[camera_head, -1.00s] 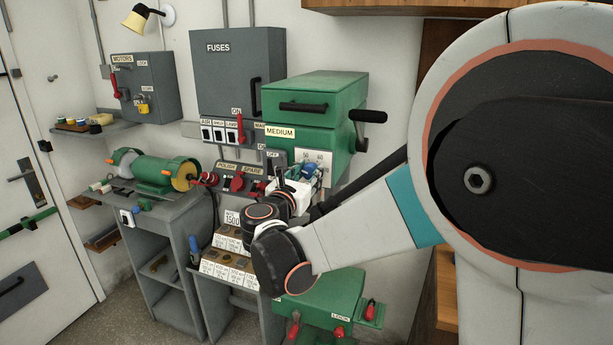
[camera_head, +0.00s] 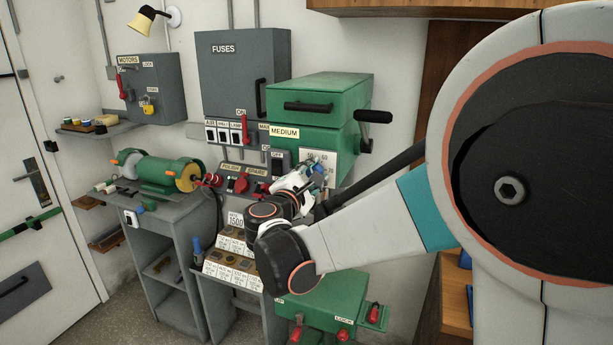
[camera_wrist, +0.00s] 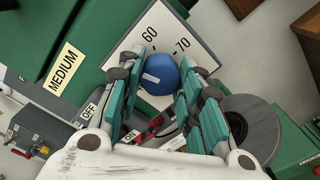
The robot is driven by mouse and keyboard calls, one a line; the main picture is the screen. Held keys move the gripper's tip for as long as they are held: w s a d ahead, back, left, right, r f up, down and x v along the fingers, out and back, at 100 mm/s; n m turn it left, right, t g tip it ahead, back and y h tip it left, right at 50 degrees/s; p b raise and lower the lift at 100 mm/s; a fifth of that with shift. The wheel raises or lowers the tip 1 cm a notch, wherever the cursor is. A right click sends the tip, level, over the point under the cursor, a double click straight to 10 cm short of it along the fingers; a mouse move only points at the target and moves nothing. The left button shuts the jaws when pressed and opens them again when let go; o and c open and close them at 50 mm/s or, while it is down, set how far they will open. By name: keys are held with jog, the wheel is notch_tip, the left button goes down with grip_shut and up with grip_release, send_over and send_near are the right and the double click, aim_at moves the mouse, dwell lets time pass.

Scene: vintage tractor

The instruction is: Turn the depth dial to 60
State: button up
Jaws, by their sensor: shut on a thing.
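The depth dial (camera_wrist: 160,77) is a round blue knob with a short white mark. It sits on a white plate (camera_wrist: 174,24) with black numbers. In the wrist view 60 and 70 show above the dial, and the white mark lies on the knob's left part, away from both numbers. My gripper (camera_wrist: 164,70) has its teal-padded fingers on both sides of the knob, shut on it. In the head view the dial (camera_head: 319,171) is partly hidden behind my gripper (camera_head: 311,173), and the plate (camera_head: 333,162) shows beside it.
The plate is on a green machine (camera_head: 318,101) labelled MEDIUM, with a black handle (camera_head: 373,116) at its right. A switch panel (camera_head: 241,183) is left of my gripper. A labelled sample rack (camera_head: 233,262) lies below. A grey fuse box (camera_head: 243,75) hangs behind.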

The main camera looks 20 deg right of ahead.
jog(key=shift+f+m, duration=0.1)
jog(key=shift+m, duration=4.8)
jog(key=o, duration=1.1)
jog(key=shift+c, duration=0.2)
